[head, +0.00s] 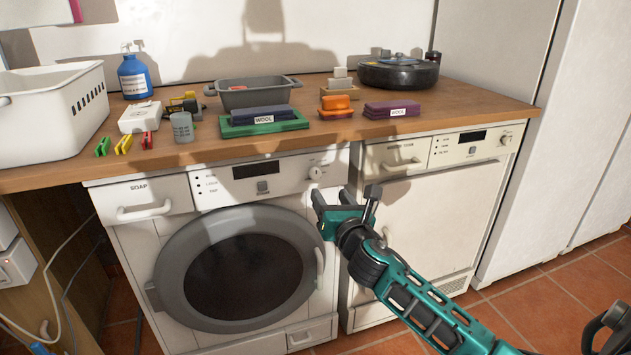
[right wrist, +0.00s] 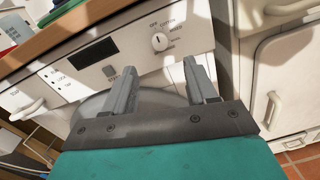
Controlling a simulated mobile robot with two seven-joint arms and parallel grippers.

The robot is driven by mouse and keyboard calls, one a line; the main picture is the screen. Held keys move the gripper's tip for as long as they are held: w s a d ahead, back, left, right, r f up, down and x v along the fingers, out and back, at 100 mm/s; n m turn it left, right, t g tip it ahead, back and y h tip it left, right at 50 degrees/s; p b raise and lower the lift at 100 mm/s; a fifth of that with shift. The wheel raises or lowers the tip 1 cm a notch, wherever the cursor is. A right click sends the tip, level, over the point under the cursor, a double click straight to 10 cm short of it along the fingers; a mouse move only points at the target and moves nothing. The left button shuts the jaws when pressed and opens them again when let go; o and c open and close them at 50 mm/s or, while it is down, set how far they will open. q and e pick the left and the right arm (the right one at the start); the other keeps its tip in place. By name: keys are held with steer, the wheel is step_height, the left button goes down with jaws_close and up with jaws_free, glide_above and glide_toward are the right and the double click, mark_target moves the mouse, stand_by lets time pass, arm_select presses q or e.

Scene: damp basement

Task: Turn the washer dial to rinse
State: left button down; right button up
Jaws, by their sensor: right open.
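The washer (head: 335,270) stands under the wooden counter at the left, its round door closed. Its dial (head: 316,173) is a small pale round knob at the right end of the control panel. My right gripper (head: 345,194) is open and empty, in front of the washer, below and apart from the dial. In the right wrist view its two fingers (right wrist: 162,68) point toward the panel below the dial. My left gripper is out of view.
A second white appliance (head: 425,220) with its own knob (head: 505,139) stands to the right.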

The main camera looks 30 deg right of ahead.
mark_target(316, 175)
steer(key=b+x, duration=0.2)
steer(key=x, duration=0.7)
steer(key=shift+w+f, duration=0.1)
steer(key=shift+f, duration=0.05)
steer(key=shift+w, duration=0.35)
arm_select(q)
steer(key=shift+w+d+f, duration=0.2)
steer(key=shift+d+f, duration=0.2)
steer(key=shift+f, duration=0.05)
arm_select(e)
steer(key=shift+d, duration=0.1)
steer(key=shift+c, duration=0.5)
steer(key=c, duration=1)
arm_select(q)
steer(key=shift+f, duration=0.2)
arm_select(e)
steer(key=shift+o, duration=0.2)
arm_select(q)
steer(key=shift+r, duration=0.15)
